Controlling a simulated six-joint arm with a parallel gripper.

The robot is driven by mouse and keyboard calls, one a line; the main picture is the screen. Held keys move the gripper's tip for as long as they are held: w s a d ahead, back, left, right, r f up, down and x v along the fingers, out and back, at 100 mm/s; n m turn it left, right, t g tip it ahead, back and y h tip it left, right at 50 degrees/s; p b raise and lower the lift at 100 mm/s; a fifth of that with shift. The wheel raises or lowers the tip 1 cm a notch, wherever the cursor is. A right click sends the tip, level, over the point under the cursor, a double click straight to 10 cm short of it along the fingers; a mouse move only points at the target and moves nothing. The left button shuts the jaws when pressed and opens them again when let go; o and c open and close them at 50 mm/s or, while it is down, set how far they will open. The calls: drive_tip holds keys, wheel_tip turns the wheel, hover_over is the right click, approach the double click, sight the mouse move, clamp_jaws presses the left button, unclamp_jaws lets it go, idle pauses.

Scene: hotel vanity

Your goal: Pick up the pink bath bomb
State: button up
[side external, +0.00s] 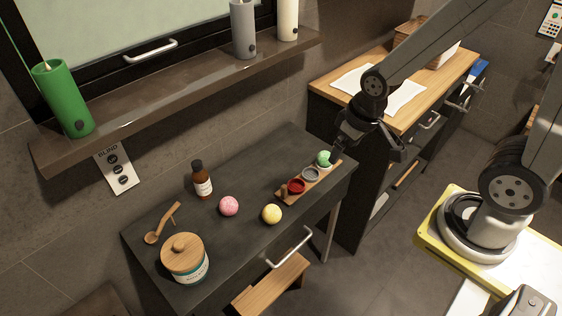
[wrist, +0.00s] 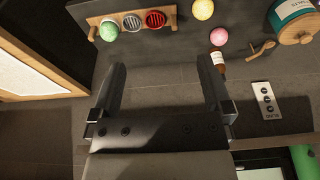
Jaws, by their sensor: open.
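The pink bath bomb (side external: 229,206) is a small round ball resting on the dark vanity top (side external: 150,235). It sits between the brown bottle (side external: 202,180) and the yellow bath bomb (side external: 271,214). In the wrist view the pink bath bomb (wrist: 218,36) is at the upper right, beyond my fingertips. My gripper (side external: 372,140) is above the right end of the vanity, near the wooden tray, well apart from the pink bath bomb. In the wrist view my gripper (wrist: 163,72) has its two fingers wide apart with nothing between them.
A wooden tray (side external: 283,197) holds red and grey cups and a green ball (side external: 324,159). A shelf with candles (side external: 63,98) juts out behind.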

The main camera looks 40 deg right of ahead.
drive_tip(key=shift+r, duration=0.1)
idle(0.3)
wheel_tip(320, 180, up, 3)
drive_tip(key=n+t+h, duration=0.3)
drive_tip(key=n+t, duration=0.8)
drive_tip(key=n, duration=2)
hover_over(232, 210)
drive_tip(key=s+a, duration=0.1)
drive_tip(key=s, duration=0.4)
wheel_tip(232, 210, down, 27)
drive_tip(key=shift+r, duration=0.1)
